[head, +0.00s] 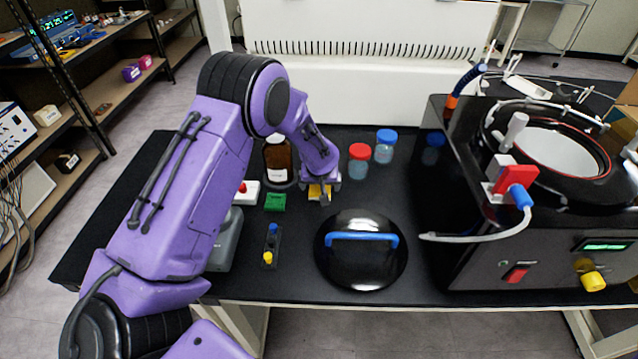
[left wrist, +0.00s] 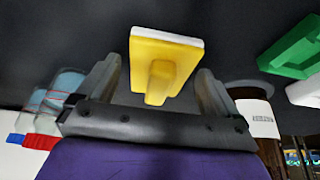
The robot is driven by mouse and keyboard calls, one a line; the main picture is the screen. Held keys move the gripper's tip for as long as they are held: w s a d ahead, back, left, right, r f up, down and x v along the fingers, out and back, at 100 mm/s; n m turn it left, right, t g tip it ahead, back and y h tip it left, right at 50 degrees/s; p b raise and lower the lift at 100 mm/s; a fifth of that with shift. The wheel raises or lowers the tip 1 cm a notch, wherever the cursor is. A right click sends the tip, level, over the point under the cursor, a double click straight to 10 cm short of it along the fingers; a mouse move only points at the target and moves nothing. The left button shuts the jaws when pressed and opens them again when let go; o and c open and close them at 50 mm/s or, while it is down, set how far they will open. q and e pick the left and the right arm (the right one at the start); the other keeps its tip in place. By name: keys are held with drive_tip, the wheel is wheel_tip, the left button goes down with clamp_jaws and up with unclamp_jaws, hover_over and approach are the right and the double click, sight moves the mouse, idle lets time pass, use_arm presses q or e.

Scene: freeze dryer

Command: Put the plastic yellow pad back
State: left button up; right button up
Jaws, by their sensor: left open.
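The yellow pad (head: 315,192) lies on the black table, partly hidden behind my left gripper in the head view. In the left wrist view the yellow pad (left wrist: 165,65) shows a raised yellow handle and a white edge. My left gripper (head: 326,196) is over the pad, pointing down. In the left wrist view my left gripper (left wrist: 155,90) is open, with one finger on each side of the pad's handle and a gap to both. My right gripper is not in view.
A green block (head: 275,202) and brown bottle (head: 278,160) stand left of the pad. Red-capped (head: 358,165) and blue-capped (head: 384,150) jars stand to its right. A black lid (head: 362,268) with blue handle lies in front. The freeze dryer (head: 540,230) fills the right.

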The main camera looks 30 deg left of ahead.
use_arm(q)
drive_tip(key=shift+r, duration=0.3)
drive_tip(key=v, duration=1.1)
drive_tip(key=shift+s+r+b, duration=0.15)
drive_tip(key=shift+r+b, duration=0.2)
drive_tip(key=shift+b, duration=0.1)
